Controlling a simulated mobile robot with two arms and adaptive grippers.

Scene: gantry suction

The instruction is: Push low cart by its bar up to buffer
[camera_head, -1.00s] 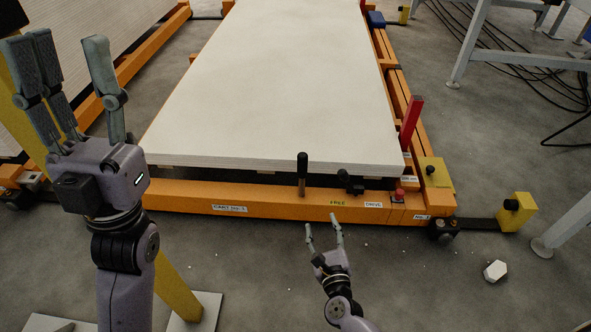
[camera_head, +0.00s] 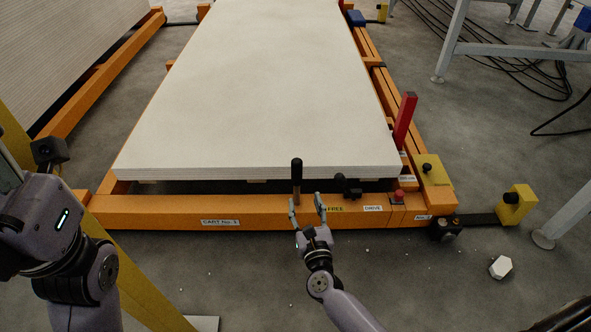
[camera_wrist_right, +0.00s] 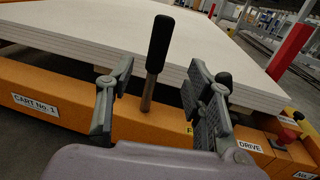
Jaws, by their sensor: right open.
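The low orange cart labelled "CART No. 1" carries a stack of white boards (camera_head: 260,100). Its orange front bar (camera_head: 160,211) runs across the near side, with "FREE" and "DRIVE" labels. A black-handled lever (camera_head: 297,170) stands upright at the bar. My right gripper (camera_head: 306,203) is open at the bar, just in front of the lever. In the right wrist view the lever (camera_wrist_right: 159,50) rises between the two spread fingers, with no clear contact. My left gripper's palm (camera_head: 40,218) is at the left edge; its fingers are out of frame. I cannot identify the buffer for sure.
A red post (camera_head: 404,118) and a red button (camera_head: 398,194) are at the cart's right corner. A yellow block (camera_head: 517,203) stands on the floor right of it. A white hexagonal piece (camera_head: 501,267) lies nearby. Another board stack (camera_head: 70,50) stands left; cables (camera_head: 500,68) lie upper right.

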